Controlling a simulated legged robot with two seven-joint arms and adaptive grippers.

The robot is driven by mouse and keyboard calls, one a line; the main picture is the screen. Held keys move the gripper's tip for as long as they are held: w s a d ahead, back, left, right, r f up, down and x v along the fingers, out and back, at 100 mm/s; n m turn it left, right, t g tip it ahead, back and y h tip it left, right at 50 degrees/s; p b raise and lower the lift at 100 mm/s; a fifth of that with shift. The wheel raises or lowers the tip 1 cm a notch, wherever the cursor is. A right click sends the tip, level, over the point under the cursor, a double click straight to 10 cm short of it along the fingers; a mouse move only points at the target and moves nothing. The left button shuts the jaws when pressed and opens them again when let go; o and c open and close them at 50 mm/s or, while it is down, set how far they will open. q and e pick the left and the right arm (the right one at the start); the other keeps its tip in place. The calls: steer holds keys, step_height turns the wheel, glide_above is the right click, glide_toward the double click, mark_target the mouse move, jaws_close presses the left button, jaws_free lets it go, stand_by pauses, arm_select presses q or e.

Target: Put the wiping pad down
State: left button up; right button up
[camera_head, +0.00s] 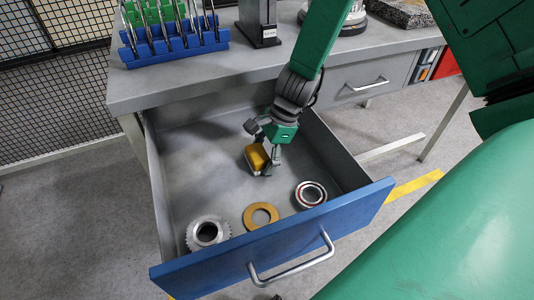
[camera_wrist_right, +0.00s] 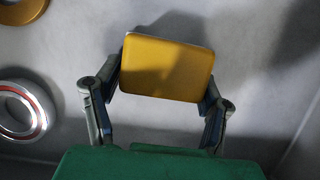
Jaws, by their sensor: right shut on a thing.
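The wiping pad (camera_head: 256,156) is a yellow-orange block with a pale side, inside the open drawer. My right gripper (camera_head: 265,158) reaches down into the drawer and is shut on the pad. In the right wrist view, the pad (camera_wrist_right: 167,68) sits between the two fingers of my right gripper (camera_wrist_right: 160,85), its broad yellow face showing. I cannot tell whether the pad touches the drawer floor. My left gripper is not in view.
The grey drawer (camera_head: 190,150) has a blue front (camera_head: 285,240). Near its front lie a toothed gear (camera_head: 193,243), an orange-yellow ring (camera_head: 247,217) and a bearing (camera_head: 301,194). The drawer's left rear floor is clear. A blue tool rack (camera_head: 160,50) stands on the bench (camera_head: 150,90).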

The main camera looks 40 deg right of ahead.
steer(key=shift+s+a+f, duration=0.2)
steer(key=shift+f, duration=0.2)
steer(key=shift+d, duration=0.1)
steer(key=o, duration=1.5)
steer(key=shift+d+f, duration=0.15)
steer(key=shift+d, duration=0.15)
steer(key=shift+w+d+f, duration=0.2)
steer(key=shift+w+d, duration=0.05)
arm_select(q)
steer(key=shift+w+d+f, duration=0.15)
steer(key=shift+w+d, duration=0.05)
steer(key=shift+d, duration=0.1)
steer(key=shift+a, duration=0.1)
arm_select(e)
steer(key=shift+a+r, duration=0.1)
steer(key=shift+r, duration=0.05)
